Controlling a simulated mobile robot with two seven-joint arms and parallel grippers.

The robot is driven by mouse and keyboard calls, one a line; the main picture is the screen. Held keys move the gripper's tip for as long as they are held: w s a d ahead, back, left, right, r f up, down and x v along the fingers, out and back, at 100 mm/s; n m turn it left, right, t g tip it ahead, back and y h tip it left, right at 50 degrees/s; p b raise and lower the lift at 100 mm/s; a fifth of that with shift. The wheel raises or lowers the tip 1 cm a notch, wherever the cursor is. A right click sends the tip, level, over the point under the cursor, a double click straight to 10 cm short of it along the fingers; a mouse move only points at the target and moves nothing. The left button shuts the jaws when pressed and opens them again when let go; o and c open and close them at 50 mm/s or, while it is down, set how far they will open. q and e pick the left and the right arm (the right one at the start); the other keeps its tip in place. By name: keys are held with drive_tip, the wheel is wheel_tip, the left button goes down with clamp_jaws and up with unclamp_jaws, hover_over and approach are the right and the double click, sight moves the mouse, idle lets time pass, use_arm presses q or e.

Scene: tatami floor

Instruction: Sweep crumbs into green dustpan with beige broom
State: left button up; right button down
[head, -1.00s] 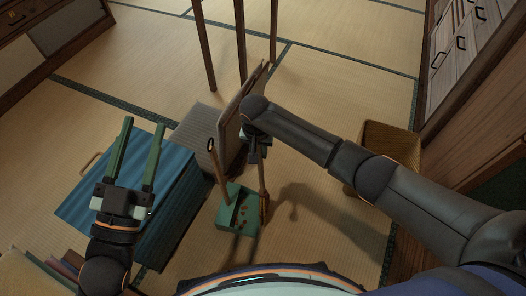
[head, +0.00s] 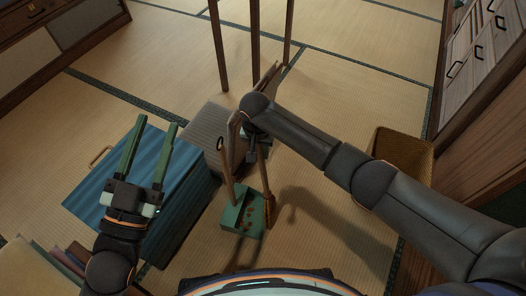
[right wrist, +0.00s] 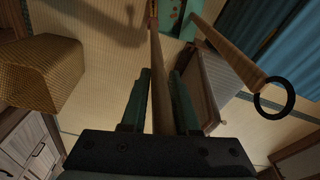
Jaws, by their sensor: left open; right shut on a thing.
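The green dustpan (head: 229,219) sits on the tatami in front of me, with brown crumbs (head: 249,211) visible in it. Its brown upright handle (head: 227,176) ends in a dark ring. The dustpan (right wrist: 172,20) also shows at the top of the right wrist view. My right gripper (head: 257,150) is shut on the broom's brown handle (head: 262,174), which runs down to the dustpan's right side. The handle (right wrist: 157,75) shows between the fingers in the right wrist view. The broom's head is hard to make out. My left gripper (head: 155,126) is open and empty above a blue chest.
The blue ribbed chest (head: 90,197) stands left of the dustpan. A grey box (head: 203,127) lies beyond it. A woven basket (head: 405,150) stands at the right, near wooden drawers (head: 480,60). Tall wooden legs (head: 255,45) rise behind. Floor between dustpan and basket is clear.

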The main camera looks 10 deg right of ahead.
drive_tip(key=shift+w+a+r, duration=0.1)
drive_tip(key=shift+a+r, duration=0.05)
drive_tip(key=shift+a, duration=0.4)
drive_tip(key=s+d+p, duration=0.2)
drive_tip(key=d+p, duration=0.5)
drive_tip(key=shift+s+f, duration=0.2)
drive_tip(key=shift+f, duration=0.05)
idle(0.8)
wheel_tip(320, 180, up, 7)
drive_tip(key=d+p, duration=0.1)
drive_tip(key=p, duration=0.8)
drive_tip(key=shift+s+d+r+p, duration=0.15)
drive_tip(key=shift+d+p, duration=0.1)
drive_tip(key=shift+p, duration=0.05)
drive_tip(key=shift+r, duration=0.1)
